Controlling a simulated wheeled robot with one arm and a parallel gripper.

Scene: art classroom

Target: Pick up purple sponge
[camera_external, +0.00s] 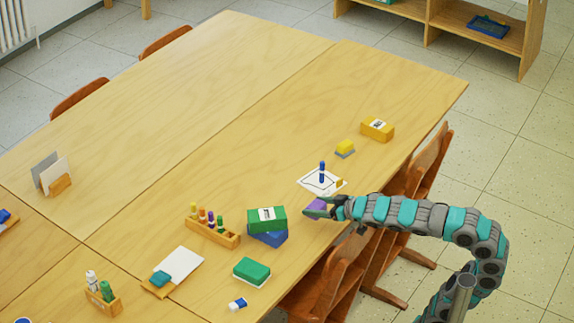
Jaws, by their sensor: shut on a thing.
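The purple sponge (318,205) is a small block at the right side of the wooden table, near the table's edge. My gripper (315,208) reaches in from the right and is shut on the purple sponge. The fingers cover part of the sponge. I cannot tell whether the sponge touches the table or is held just above it.
A white sheet with a blue marker (322,172) lies just behind the sponge. Green and blue boxes (267,219) stand to its left. A yellow sponge (345,147) and an orange box (377,129) are farther back. Chairs (336,268) line the near edge. The table's far half is mostly clear.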

